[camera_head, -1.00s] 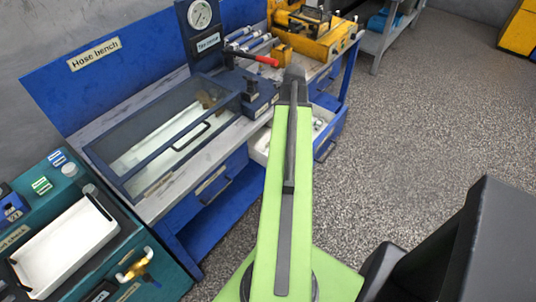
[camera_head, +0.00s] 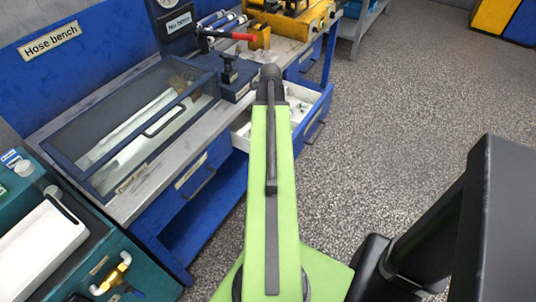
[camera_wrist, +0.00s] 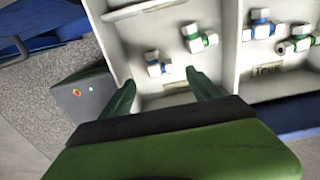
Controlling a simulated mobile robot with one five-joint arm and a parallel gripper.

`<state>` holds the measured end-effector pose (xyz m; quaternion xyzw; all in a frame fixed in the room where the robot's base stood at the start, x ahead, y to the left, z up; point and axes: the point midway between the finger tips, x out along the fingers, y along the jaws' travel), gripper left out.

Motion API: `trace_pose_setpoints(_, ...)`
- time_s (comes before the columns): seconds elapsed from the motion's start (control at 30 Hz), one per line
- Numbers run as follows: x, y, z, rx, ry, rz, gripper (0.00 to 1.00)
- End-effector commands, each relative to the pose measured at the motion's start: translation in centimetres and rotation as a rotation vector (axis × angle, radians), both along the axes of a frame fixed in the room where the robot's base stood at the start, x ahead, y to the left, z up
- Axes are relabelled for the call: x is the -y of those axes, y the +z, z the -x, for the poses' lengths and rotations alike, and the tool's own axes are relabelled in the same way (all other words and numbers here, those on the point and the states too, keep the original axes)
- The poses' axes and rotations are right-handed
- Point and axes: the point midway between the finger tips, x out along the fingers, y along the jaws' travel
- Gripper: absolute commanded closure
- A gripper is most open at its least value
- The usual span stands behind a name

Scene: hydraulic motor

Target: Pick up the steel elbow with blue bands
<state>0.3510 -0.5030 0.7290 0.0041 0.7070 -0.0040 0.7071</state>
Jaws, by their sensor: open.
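In the wrist view my gripper (camera_wrist: 160,80) is open, its two green fingers reaching over the near edge of an open white drawer (camera_wrist: 126,40). A small pale fitting with blue bands (camera_wrist: 157,65) lies in the left compartment, just beyond and between the fingertips, apart from them. I cannot tell for sure whether it is an elbow. A blue-banded fitting (camera_wrist: 260,25) lies in the right compartment. The head view shows the drawer (camera_head: 243,136) partly behind my arm; my fingers are hidden there.
A divider separates the drawer's compartments; the right one also holds a green-banded fitting (camera_wrist: 297,43). The hose bench (camera_head: 130,205) carries a glass-lidded case (camera_head: 130,125) and a red-handled tool (camera_head: 240,36). A teal cabinet (camera_head: 145,270) stands at left.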

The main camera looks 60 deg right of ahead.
Motion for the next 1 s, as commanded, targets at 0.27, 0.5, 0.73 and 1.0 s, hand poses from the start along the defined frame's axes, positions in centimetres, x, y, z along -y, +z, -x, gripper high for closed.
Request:
trace_pose_setpoints(0.27, 0.0, -1.5, -0.1, 0.000, 0.001, 0.000, 0.28)
trace_pose_setpoints(0.5, -0.1, -5.4, -0.8, 0.000, 0.001, 0.000, 0.28)
trace_pose_setpoints(0.73, -0.1, -6.3, -0.7, 0.000, 0.001, 0.000, 0.28)
trace_pose_setpoints(1.0, -0.1, -6.2, -0.8, 0.000, 0.002, 0.000, 0.49)
